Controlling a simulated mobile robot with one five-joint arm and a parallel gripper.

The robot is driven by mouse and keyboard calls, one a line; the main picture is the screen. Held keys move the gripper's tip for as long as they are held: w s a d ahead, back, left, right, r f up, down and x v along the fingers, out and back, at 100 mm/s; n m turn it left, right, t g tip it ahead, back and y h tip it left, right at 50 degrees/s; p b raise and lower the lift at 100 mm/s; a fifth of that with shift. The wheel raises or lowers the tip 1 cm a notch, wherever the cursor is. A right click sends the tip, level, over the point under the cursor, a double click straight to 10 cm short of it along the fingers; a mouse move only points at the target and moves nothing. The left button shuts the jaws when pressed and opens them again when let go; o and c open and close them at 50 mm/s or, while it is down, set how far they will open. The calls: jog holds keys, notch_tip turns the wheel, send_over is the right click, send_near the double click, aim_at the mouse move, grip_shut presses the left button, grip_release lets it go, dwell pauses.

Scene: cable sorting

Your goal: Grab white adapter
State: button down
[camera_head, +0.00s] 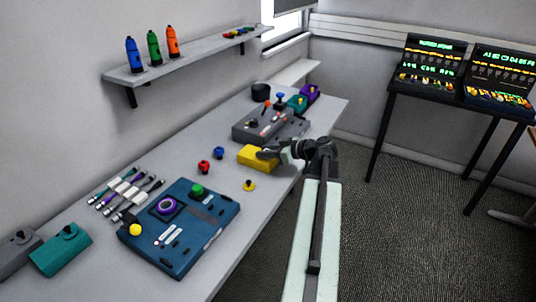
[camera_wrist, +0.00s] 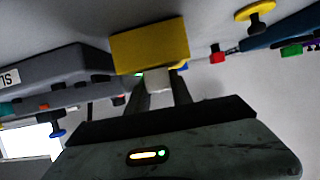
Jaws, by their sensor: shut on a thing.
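The white adapter (camera_wrist: 158,80) shows in the wrist view as a small pale block between my two fingers. My gripper (camera_wrist: 160,88) is shut on it. Just beyond the fingertips is a yellow box (camera_wrist: 150,46), which looks very close to the adapter; I cannot tell whether they touch. In the head view my gripper (camera_head: 272,153) is at the right end of the yellow box (camera_head: 257,157), near the table's front edge. The adapter cannot be made out clearly there.
On the grey table (camera_head: 215,258) stand a grey control box (camera_head: 262,124) behind my gripper and a blue panel (camera_head: 180,228) with buttons nearer. Several cables (camera_head: 125,193) lie near the wall.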

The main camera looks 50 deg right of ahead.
jog(key=shift+r+p, duration=0.55)
notch_tip(320, 180, up, 3)
jog(key=p, duration=0.3)
jog(key=shift+r, duration=0.2)
jog(key=s+d, duration=1)
jog(key=s, duration=0.2)
jog(key=shift+s+r+p, duration=0.25)
jog(key=shift+s+p, duration=0.1)
jog(key=shift+p, duration=0.1)
